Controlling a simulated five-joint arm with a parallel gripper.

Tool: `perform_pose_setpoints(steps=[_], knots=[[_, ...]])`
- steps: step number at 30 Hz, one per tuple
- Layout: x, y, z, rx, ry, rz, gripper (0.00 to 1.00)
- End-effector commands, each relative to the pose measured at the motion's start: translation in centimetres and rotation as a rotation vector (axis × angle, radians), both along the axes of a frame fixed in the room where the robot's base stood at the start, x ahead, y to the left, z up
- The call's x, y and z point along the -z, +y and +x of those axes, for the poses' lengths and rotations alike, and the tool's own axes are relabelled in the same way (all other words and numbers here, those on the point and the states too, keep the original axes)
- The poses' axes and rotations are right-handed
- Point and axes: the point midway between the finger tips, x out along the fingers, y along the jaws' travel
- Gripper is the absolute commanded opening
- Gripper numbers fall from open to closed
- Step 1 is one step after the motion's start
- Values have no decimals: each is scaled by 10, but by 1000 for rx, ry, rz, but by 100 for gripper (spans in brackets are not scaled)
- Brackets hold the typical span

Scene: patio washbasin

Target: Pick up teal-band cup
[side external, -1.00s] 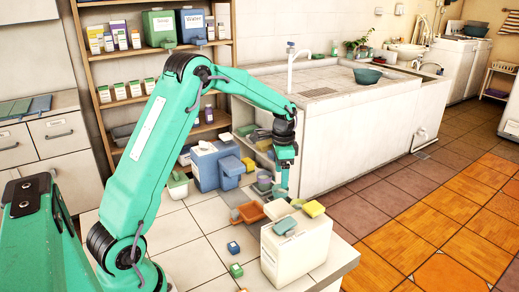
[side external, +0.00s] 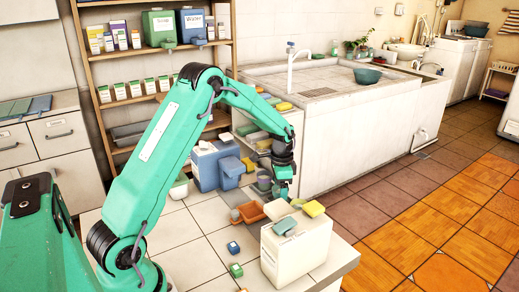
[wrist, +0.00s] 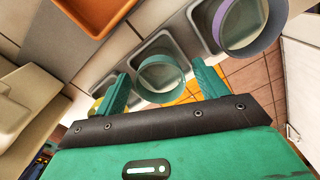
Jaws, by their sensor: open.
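The teal-band cup (wrist: 162,82) shows from above in the wrist view, a round rim with a teal band in a grey compartment. My gripper (wrist: 161,76) is open, with one teal finger on each side of this cup in the picture. I cannot tell whether the fingers reach down beside its wall or are still above it. In the side view my gripper (side external: 282,194) points down behind the white box, and the teal-band cup is hidden there.
A purple-band cup (wrist: 252,28) stands to the right in the wrist view, in the neighbouring compartment. A yellow-rimmed thing (wrist: 97,105) is partly hidden by the left finger. An orange tray (side external: 247,212) and a white box (side external: 297,252) are close to my gripper.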

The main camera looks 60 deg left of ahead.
Motion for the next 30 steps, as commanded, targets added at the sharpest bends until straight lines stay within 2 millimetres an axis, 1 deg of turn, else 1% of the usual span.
perform_pose_setpoints(steps=[3, 17, 18, 20, 21, 23, 24, 30], knots=[[4, 0, 0, 0, 0, 0, 72], [4, 0, 0, 0, 0, 0, 72], [4, 0, 0, 0, 0, 0, 64], [4, 0, 0, 0, 0, 0, 52], [4, 0, 0, 0, 0, 0, 45], [4, 0, 0, 0, 0, 0, 33], [4, 0, 0, 0, 0, 0, 25], [4, 0, 0, 0, 0, 0, 25]])
